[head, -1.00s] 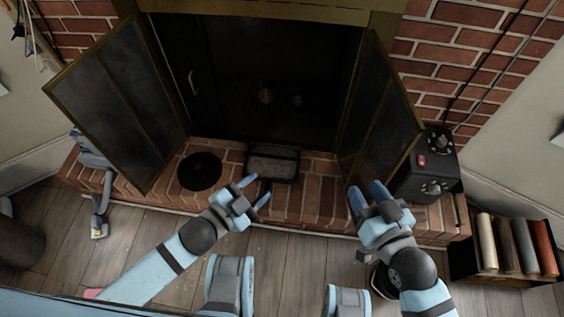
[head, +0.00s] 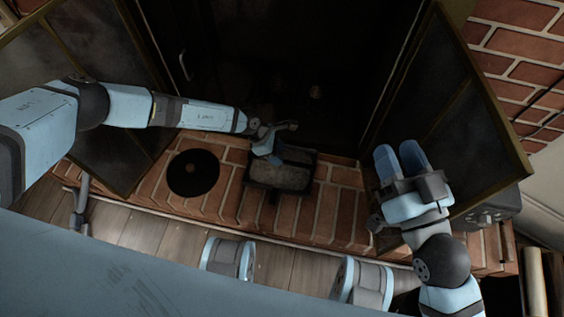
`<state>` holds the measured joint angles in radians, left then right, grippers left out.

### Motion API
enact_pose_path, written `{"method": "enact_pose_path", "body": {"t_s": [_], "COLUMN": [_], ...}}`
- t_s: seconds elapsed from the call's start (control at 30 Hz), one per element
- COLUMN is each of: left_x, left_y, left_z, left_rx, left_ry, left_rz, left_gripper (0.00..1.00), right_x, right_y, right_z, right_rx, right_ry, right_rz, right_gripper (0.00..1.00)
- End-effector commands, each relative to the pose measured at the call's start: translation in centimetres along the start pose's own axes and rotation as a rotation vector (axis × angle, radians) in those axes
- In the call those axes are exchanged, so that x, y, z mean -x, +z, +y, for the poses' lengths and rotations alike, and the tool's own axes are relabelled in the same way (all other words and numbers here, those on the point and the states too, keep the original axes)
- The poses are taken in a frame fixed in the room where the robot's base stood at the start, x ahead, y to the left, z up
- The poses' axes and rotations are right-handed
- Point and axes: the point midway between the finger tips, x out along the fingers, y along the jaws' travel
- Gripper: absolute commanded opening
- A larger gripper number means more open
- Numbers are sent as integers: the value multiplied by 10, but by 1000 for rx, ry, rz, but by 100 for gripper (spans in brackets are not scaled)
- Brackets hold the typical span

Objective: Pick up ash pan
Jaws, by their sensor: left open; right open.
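The ash pan (head: 281,178) is a dark rectangular pan with grey contents, sitting on the brick hearth in front of the firebox opening. A dark stub, perhaps its handle, points toward me. My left gripper (head: 272,158) is open at the pan's back left corner, with one blue finger pointing down beside or over its rim. I cannot tell whether it touches the pan, and its other finger is hard to make out. My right gripper (head: 399,160) is open and empty, to the right of the pan, in front of the right fireplace door.
A black round disc (head: 193,173) lies on the brick hearth (head: 228,206) left of the pan. The left door (head: 95,70) and right door (head: 450,120) stand open. A dark box with knobs (head: 492,212) is at the right. The hearth between pan and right gripper is clear.

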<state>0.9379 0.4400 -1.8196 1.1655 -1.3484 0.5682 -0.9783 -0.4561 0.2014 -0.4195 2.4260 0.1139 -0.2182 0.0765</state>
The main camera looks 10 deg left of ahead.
Motion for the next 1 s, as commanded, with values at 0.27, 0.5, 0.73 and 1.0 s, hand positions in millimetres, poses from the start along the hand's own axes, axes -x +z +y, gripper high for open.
{"method": "enact_pose_path", "body": {"t_s": [0.27, 0.5, 0.73, 1.0], "left_x": [6, -42, -66, -89], "left_y": [-35, -42, -44, -47], "left_z": [39, 41, 42, 38], "left_rx": [-141, -138, -135, -136], "left_ry": [39, 40, 40, 39], "left_rz": [144, 141, 140, 138], "left_gripper": [45, 45, 45, 45], "right_x": [1, 3, 5, 7], "right_y": [9, 42, 59, 78], "right_z": [1, 6, 8, 10], "right_rx": [-4, -8, -11, -11], "right_ry": [-7, -15, -21, -28], "right_rz": [-8, -109, -178, -234], "right_gripper": [43, 43, 43, 43]}}
